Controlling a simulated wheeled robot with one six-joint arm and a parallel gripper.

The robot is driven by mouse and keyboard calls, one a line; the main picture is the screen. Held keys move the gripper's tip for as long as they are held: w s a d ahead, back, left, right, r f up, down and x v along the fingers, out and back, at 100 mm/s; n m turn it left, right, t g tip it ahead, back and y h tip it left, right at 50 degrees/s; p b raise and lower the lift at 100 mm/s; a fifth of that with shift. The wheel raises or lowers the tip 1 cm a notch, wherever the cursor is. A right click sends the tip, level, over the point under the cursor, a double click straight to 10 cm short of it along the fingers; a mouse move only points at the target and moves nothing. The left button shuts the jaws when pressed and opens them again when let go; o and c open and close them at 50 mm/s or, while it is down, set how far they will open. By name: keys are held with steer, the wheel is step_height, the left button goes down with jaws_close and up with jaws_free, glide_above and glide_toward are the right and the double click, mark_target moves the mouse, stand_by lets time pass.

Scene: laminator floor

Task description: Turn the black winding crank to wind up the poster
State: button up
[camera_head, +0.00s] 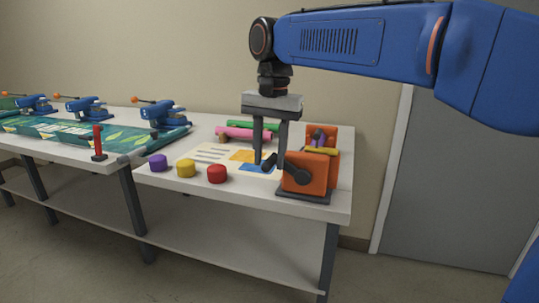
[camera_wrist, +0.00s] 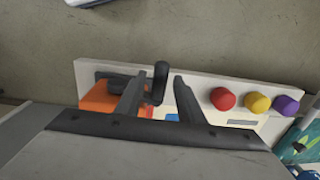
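The orange winding device (camera_head: 306,172) stands at the right end of the white table; it also shows in the wrist view (camera_wrist: 98,98). Its black crank (camera_head: 297,171) is on the near side, with the grip to the left; the grip shows in the wrist view (camera_wrist: 160,80). The poster (camera_head: 208,153), with yellow and blue patches, lies flat left of the device. My gripper (camera_head: 268,162) points down, fingers apart. In the wrist view the crank grip appears between the fingers (camera_wrist: 158,85), with gaps on both sides. Whether a finger touches it is unclear.
Purple (camera_head: 158,162), yellow (camera_head: 186,168) and red (camera_head: 217,173) knobs line the table's front edge. Pink (camera_head: 243,133) and green (camera_head: 253,125) rolls lie behind the poster. A red upright handle (camera_head: 98,145) and blue clamps (camera_head: 160,113) stand farther left on the neighbouring table.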

jaws_close()
